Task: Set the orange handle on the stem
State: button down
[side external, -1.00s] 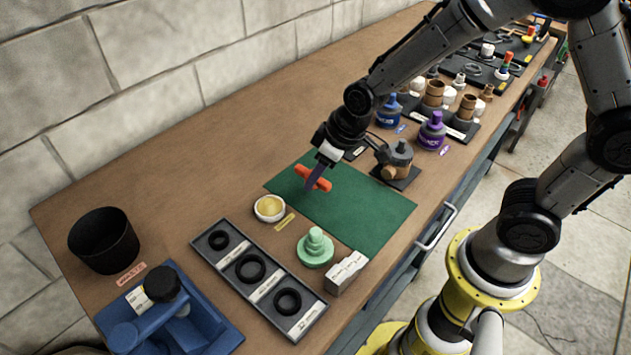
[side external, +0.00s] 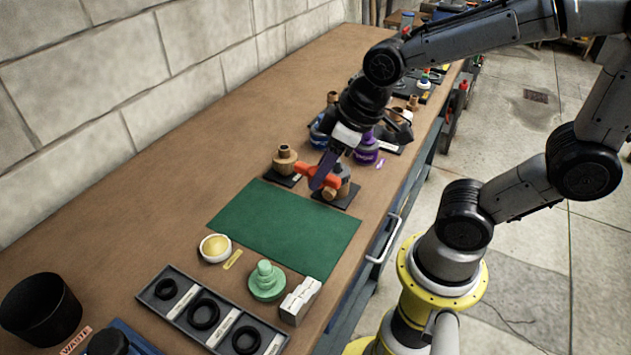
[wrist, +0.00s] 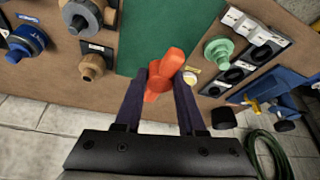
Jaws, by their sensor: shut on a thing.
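My gripper (side external: 323,178) is shut on the orange handle (side external: 305,172), a bar with arms, held between its purple fingers. In the wrist view the handle (wrist: 158,82) sits between the two fingertips. In the side view the gripper is in front of the grey and brown valve body (side external: 344,189), which stands on a dark pad past the far end of the green mat. The gripper and handle hide part of this body, and its stem is not clear. In the wrist view the valve body (wrist: 84,14) is at upper left, apart from the handle.
A brass fitting (side external: 284,158) stands on a dark pad just left of the valve. The green mat (side external: 280,225) is bare. A pale green fitting (side external: 266,280), a round dish (side external: 214,248) and a ring tray (side external: 178,310) are nearer.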

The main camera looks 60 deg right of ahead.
aim_at(339, 161)
jog(key=d+m, duration=0.1)
jog(key=d, duration=0.3)
jog(key=w+d+r+m+h, duration=0.1)
jog(key=d+m, duration=0.1)
jog(key=d, duration=0.2)
jog(key=w+d+m+h, duration=0.1)
jog(key=d+m, duration=0.1)
jog(key=d, duration=0.2)
jog(key=shift+w+d+r, duration=0.15)
jog(key=shift+d, duration=0.1)
jog(key=shift+d+f, duration=0.15)
jog(key=shift+f, duration=2.3)
jog(key=shift+f, duration=0.2)
jog(key=shift+f, duration=0.35)
jog(key=shift+f, duration=1.2)
